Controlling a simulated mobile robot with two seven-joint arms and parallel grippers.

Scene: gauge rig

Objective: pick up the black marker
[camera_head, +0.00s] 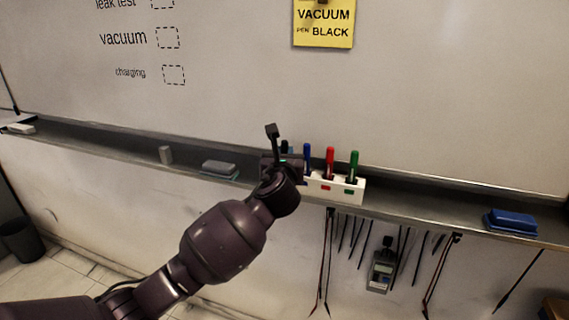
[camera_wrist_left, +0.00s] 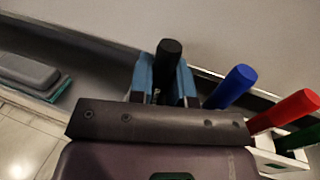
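The black marker (camera_wrist_left: 168,58) stands upright between the two blue-faced fingers of my left gripper (camera_wrist_left: 164,84) in the left wrist view. The fingers are close together, one on each side of it, and appear shut on it. Its lower part is hidden by the gripper. In the head view my left gripper (camera_head: 284,158) is at the left end of a white marker holder (camera_head: 338,187), and the black marker's top (camera_head: 285,145) barely shows there. My right gripper is not in view.
Blue (camera_head: 307,158), red (camera_head: 330,162) and green (camera_head: 353,165) markers stand in the holder, right of the gripper. The holder is on the whiteboard's ledge (camera_head: 420,202). A grey eraser (camera_head: 219,167) lies to the left, a blue eraser (camera_head: 511,220) far right. Cables hang below.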

